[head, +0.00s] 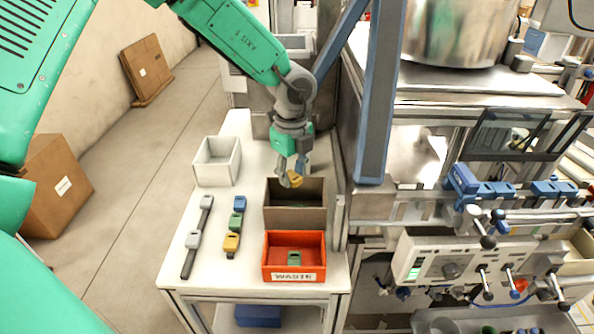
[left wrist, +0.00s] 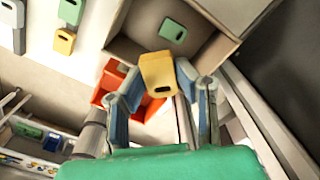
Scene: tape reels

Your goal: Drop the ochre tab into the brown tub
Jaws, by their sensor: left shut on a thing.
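The ochre tab (head: 295,179) is held between the fingers of my left gripper (head: 291,180), above the back part of the brown tub (head: 295,218). In the left wrist view the ochre tab (left wrist: 158,73) sits between the two fingertips (left wrist: 160,85), with the brown tub (left wrist: 225,22) behind it. A green tab (left wrist: 172,30) lies inside the brown tub. Another ochre tab (head: 232,242) is on the table at the near end of a row with a green tab (head: 236,220) and a blue tab (head: 240,203). My right gripper is not seen.
A red bin (head: 294,276) labelled WASTE stands in front of the brown tub and holds a green tab (head: 294,258). A white bin (head: 216,162) stands at the back left of the table.

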